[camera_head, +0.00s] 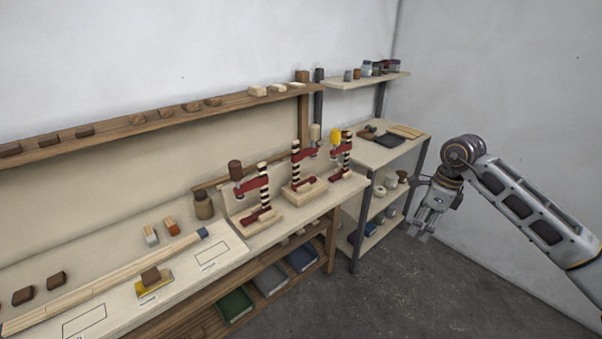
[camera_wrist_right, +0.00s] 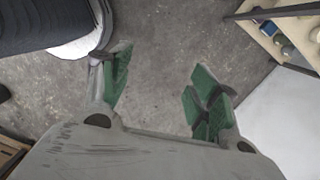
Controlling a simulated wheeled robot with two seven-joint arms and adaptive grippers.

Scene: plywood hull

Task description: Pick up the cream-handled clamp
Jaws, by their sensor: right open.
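The cream-handled clamp (camera_head: 315,132) is the middle of three clamps in the head view. It has a red bar and a black-and-cream banded post and stands upright on a wooden block on the bench. My right gripper (camera_head: 421,235) is to the right of the bench, over the floor and apart from the clamp. In the right wrist view my right gripper (camera_wrist_right: 160,92) has its green-padded fingers spread, with only floor between them. The clamp does not show in the wrist view. My left gripper is out of view.
A brown-handled clamp (camera_head: 236,169) stands to the left, and a yellow-handled clamp (camera_head: 336,135) stands close on the right. A wooden shelf (camera_head: 225,107) runs along the wall behind. A shelf rack (camera_head: 394,148) stands between the bench and my right arm. The grey floor (camera_head: 400,290) is clear.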

